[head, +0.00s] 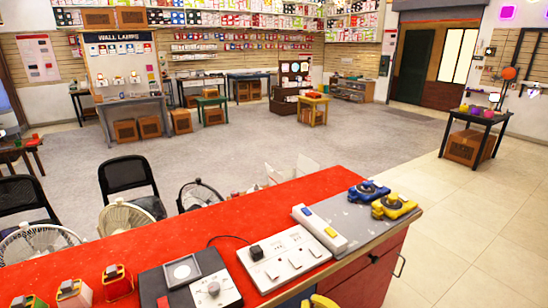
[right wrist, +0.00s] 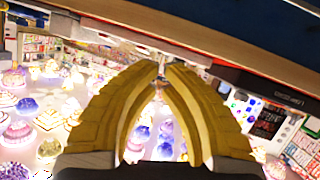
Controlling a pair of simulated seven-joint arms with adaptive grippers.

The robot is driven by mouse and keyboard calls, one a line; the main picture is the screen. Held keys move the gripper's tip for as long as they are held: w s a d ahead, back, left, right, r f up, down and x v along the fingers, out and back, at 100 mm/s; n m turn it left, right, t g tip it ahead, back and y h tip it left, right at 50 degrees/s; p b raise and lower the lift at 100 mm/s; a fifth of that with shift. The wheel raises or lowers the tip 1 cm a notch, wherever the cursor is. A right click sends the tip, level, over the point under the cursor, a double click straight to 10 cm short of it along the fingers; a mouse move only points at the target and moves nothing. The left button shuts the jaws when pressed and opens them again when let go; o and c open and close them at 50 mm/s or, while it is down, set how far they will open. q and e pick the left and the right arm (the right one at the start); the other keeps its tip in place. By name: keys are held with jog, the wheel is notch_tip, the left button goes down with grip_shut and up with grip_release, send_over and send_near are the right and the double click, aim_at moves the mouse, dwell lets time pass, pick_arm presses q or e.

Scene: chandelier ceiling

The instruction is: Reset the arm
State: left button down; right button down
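My right gripper (right wrist: 163,68) shows in the right wrist view with two curved yellow fingers. Their tips nearly meet, with a narrow gap and nothing held between them. A small yellow piece (head: 320,301) shows at the bottom edge of the head view; I cannot tell whether it is a gripper finger. My left gripper is not in the head view. The red-topped counter (head: 150,240) lies ahead, and neither arm can be clearly seen over it.
Lit lamps (right wrist: 48,118) fill the right wrist view.

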jog(key=s+d+f+g+h, duration=0.3)
jog(key=s+d+f+h, duration=0.15)
jog(key=s+d, duration=0.65)
jog(key=s+d+f+g+h, duration=0.3)
jog(key=s+d+f+h, duration=0.15)
jog(key=s+d, duration=0.7)
jog(key=s+a+f+g+y, duration=0.1)
jog(key=a+f, duration=0.2)
jog(key=f, duration=0.7)
jog(key=s+a+f+g+y, duration=0.1)
jog(key=s+a+f, duration=0.1)
jog(key=f, duration=0.8)
jog(key=s+a+f+g+y, duration=0.1)
jog(key=a+f, duration=0.2)
jog(key=f, duration=0.7)
jog(key=s+f+m+g+y, duration=0.1)
jog(key=s+f+m+g, duration=0.1)
jog(key=s+f, duration=1.8)
jog(key=shift+s+d+f+m+g+y, duration=0.2)
jog(key=shift+s+f+m+g+y, duration=0.15)
jog(key=shift+s, duration=0.55)
